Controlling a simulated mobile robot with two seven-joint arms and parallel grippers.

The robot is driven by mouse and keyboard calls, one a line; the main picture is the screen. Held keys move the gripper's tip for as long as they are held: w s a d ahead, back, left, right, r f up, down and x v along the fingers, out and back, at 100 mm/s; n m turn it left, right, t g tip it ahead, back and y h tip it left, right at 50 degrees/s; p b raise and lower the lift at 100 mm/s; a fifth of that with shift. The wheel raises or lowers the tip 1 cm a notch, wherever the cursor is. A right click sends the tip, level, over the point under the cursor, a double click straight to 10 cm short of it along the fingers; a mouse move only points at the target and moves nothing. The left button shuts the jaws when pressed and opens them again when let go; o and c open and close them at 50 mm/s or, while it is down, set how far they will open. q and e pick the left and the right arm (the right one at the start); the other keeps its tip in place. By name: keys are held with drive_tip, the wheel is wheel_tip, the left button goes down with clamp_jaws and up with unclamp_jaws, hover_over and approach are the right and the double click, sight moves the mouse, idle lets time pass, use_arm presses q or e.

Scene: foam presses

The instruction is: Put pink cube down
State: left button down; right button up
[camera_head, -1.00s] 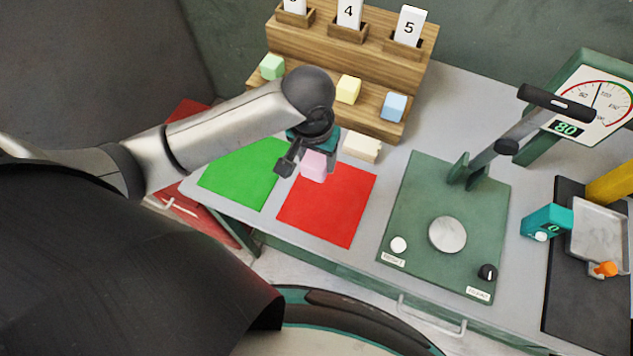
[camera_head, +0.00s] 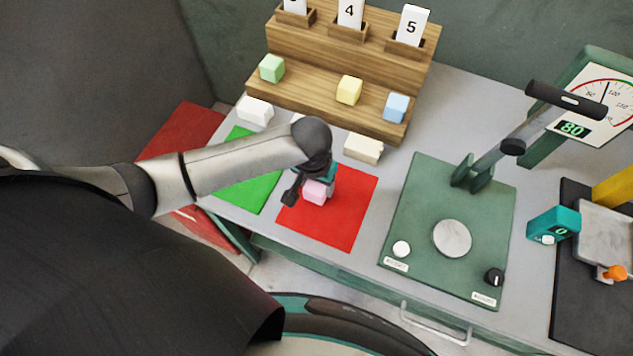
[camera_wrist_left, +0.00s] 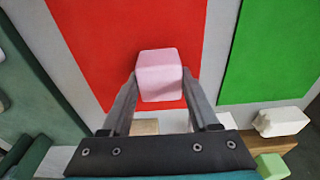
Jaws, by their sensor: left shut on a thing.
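The pink cube (camera_head: 314,193) is between the fingers of my left gripper (camera_head: 308,191), over the red mat (camera_head: 340,221). In the left wrist view the pink cube (camera_wrist_left: 159,76) sits between the two fingertips (camera_wrist_left: 160,88), with the red mat (camera_wrist_left: 110,30) behind it. My left gripper is shut on the cube. I cannot tell whether the cube touches the mat. My right gripper is not in view.
The green mat (camera_head: 250,190) lies left of the red one. White blocks (camera_head: 255,110) and (camera_head: 363,148) stand before the wooden rack (camera_head: 370,112) holding green, yellow and blue cubes. A green press (camera_head: 440,200) stands right. The red mat's right part is clear.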

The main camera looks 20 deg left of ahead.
sight(314, 190)
use_arm(q)
drive_tip(key=shift+f, duration=0.15)
drive_tip(key=shift+c, duration=0.7)
unclamp_jaws()
wheel_tip(314, 190, up, 12)
drive_tip(key=s+p, duration=0.1)
drive_tip(key=p, duration=0.1)
drive_tip(key=shift+s+p, duration=0.25)
drive_tip(key=shift+p, duration=0.05)
